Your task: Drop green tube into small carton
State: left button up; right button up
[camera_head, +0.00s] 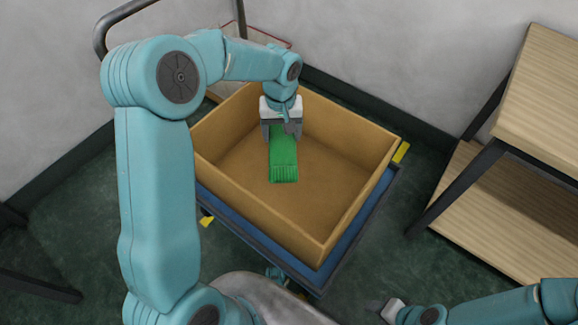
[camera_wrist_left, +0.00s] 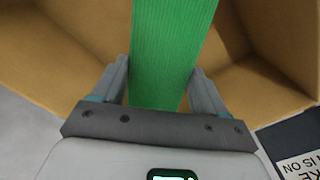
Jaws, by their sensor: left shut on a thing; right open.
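A green tube (camera_head: 283,160) with a ribbed end is held in my left gripper (camera_head: 281,130), which is shut on its upper part. The tube hangs inside the walls of an open brown carton (camera_head: 345,143) in the head view. I cannot tell whether its lower end touches the carton floor. In the left wrist view the green tube (camera_wrist_left: 165,50) runs between the two grey fingers (camera_wrist_left: 160,88), with the carton walls (camera_wrist_left: 60,60) behind. My right gripper (camera_head: 385,311) is at the bottom of the head view, away from the carton, open and empty.
The carton stands on a blue platform (camera_head: 362,212) with a dark edge, beside a grey handle rail (camera_head: 101,32). A wooden shelf unit (camera_head: 500,205) with dark legs stands at the right. Walls close off the back. Green floor is clear between carton and shelf.

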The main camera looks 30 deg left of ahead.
pick_arm(q)
jog(key=o, duration=1.1)
jog(key=shift+c, duration=0.2)
jog(key=shift+r, duration=0.1)
notch_tip(320, 180, up, 16)
jog(key=p, duration=0.4)
jog(key=shift+r, duration=0.1)
